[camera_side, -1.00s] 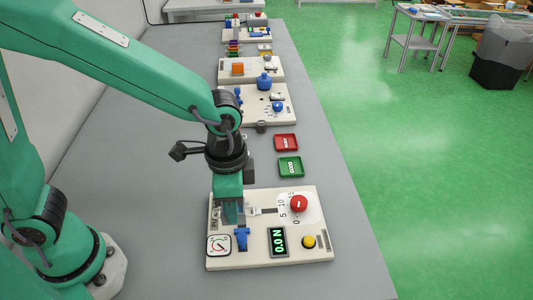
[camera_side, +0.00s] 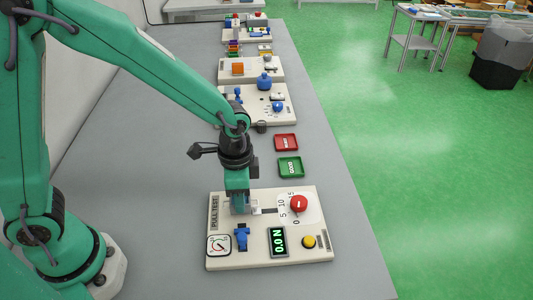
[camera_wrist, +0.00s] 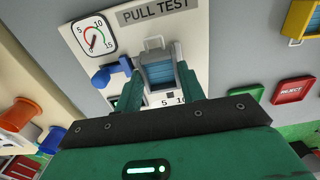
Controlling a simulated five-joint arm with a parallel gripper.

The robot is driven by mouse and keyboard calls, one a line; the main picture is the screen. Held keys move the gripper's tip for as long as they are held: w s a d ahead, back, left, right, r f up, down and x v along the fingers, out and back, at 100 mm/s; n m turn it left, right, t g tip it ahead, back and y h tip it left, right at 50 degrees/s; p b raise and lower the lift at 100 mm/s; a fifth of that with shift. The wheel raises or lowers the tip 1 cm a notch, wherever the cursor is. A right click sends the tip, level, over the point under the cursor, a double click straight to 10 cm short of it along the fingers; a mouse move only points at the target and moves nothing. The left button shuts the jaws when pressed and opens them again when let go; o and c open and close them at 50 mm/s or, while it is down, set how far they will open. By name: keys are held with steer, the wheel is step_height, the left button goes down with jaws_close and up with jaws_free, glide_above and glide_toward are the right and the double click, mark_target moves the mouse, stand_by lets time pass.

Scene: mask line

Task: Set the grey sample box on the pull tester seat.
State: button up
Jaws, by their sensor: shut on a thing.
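The grey sample box (camera_wrist: 158,74) shows in the wrist view between my two green fingers, with a bluish ribbed face and a pale loop at its far end. My gripper (camera_side: 240,206) is shut on it, upright over the left back part of the pull tester (camera_side: 262,258). The label PULL TEST and the dial of the tester show in the wrist view (camera_wrist: 110,12). The seat is mostly hidden under the gripper and the box. I cannot tell whether the box touches it.
On the tester, a blue lever (camera_side: 242,240) stands close in front of my gripper; a red knob (camera_side: 299,204), a 0.0 N display (camera_side: 278,242) and a yellow button (camera_side: 309,242) are to the right. Green (camera_side: 290,167) and red (camera_side: 286,142) trays lie behind.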

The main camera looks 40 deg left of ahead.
steer(key=shift+f, duration=1.05)
steer(key=shift+f, duration=0.15)
steer(key=o, duration=1)
steer(key=shift+c, duration=0.2)
step_height(320, 180, up, 12)
steer(key=shift+r, duration=0.2)
